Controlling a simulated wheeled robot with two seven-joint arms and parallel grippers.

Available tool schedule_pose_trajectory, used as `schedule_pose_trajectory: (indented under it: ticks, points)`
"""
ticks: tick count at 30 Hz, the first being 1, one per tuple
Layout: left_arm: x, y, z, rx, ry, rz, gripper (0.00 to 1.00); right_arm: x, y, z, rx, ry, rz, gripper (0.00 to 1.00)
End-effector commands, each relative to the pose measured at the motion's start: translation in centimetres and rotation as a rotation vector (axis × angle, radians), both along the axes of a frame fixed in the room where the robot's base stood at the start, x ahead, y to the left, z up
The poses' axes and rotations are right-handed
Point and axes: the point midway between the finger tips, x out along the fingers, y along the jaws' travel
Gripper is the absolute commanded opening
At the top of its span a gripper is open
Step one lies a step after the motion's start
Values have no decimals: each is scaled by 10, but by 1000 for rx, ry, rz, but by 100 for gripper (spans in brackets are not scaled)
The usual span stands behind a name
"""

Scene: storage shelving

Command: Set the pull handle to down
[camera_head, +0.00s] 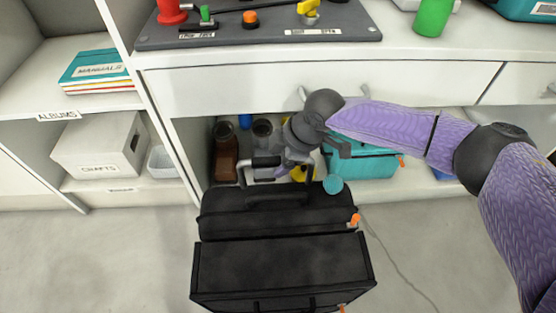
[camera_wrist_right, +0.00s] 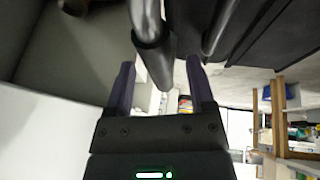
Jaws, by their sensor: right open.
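A black wheeled bag (camera_head: 290,268) stands on the floor in front of the shelving in the head view. Its grey pull handle (camera_head: 262,161) sticks up at the back left of the bag's top, partly raised. My right gripper (camera_head: 282,168) is at the right side of the handle, fingers open. In the right wrist view, the dark handle tube (camera_wrist_right: 152,48) comes between the two open fingers of the right gripper (camera_wrist_right: 160,75). I cannot tell whether a finger touches it. My left gripper does not show.
A grey panel (camera_head: 270,28) with knobs lies on the counter, above a white drawer (camera_head: 230,90). The lower shelf holds a brown bottle (camera_head: 225,155) and a teal case (camera_head: 360,162) behind my right arm. A white crafts box (camera_head: 100,145) stands left.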

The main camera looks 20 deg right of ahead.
Motion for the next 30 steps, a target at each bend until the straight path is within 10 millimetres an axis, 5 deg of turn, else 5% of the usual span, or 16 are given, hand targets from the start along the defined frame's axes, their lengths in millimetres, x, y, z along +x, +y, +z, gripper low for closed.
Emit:
schedule_pose_trajectory:
  ticks: [7, 17, 30]
  points:
    - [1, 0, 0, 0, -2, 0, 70, 1, 0, 1, 0, -2, -1, 68]
    - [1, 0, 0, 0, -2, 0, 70, 0, 0, 1, 0, -2, -1, 0]
    - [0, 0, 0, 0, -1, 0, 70, 1, 0, 1, 0, -2, -1, 0]
